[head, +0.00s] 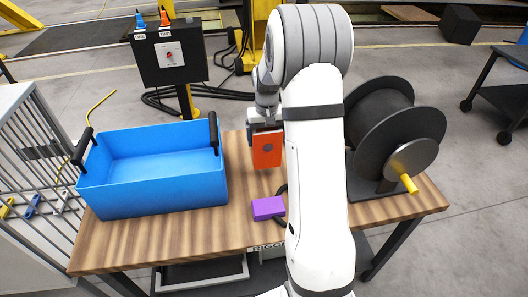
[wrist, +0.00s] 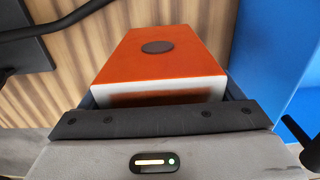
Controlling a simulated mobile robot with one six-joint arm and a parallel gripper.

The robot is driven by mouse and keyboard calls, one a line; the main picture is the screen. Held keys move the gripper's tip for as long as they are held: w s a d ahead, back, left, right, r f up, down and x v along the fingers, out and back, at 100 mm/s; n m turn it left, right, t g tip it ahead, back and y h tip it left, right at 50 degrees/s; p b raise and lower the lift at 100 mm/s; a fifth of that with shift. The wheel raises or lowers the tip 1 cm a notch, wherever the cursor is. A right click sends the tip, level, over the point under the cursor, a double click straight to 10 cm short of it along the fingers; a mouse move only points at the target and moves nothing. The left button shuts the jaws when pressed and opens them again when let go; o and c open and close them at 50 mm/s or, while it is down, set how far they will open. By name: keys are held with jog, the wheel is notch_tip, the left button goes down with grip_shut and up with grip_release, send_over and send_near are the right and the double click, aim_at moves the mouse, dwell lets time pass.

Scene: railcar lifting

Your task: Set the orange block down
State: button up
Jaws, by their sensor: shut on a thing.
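The orange block (head: 267,149) is held in my gripper (head: 266,127) above the wooden table (head: 180,238), between the blue bin and the black reel. In the wrist view the orange block (wrist: 165,58) has a dark round spot on its face and a pale near side, and it sits between the jaws of my gripper (wrist: 160,100). The jaws are shut on it. I cannot tell the exact gap between the block and the tabletop. My arm hides part of the table to the right of the block.
An open, empty-looking blue bin (head: 150,185) stands at the table's left. A purple block (head: 268,208) lies near the front edge, beside a dark cable. A black cable reel (head: 385,125) stands at the right. A control box (head: 168,58) on a post rises behind the table.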

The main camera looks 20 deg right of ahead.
aim_at(266, 148)
jog(key=shift+f, duration=2.5)
jog(key=o, duration=1.1)
notch_tip(266, 148, up, 12)
jog(key=shift+r+b, duration=0.1)
jog(key=shift+b, duration=0.2)
jog(key=s+a+r+n+t, duration=0.1)
jog(key=s+a+r, duration=0.6)
jog(key=s, duration=0.4)
jog(key=shift+s+a+f+n+t, duration=0.3)
jog(key=shift+s+a, duration=0.6)
jog(key=shift+s, duration=1.8)
jog(key=shift+s+a+f+n+t, duration=0.25)
jog(key=shift+s+a, duration=0.6)
jog(key=shift+s, duration=1.8)
jog(key=shift+s+a+n+t, duration=0.15)
jog(key=shift+s+a+t, duration=0.55)
jog(key=shift+s, duration=2)
jog(key=shift+a+g, duration=0.2)
jog(key=shift+g, duration=0.05)
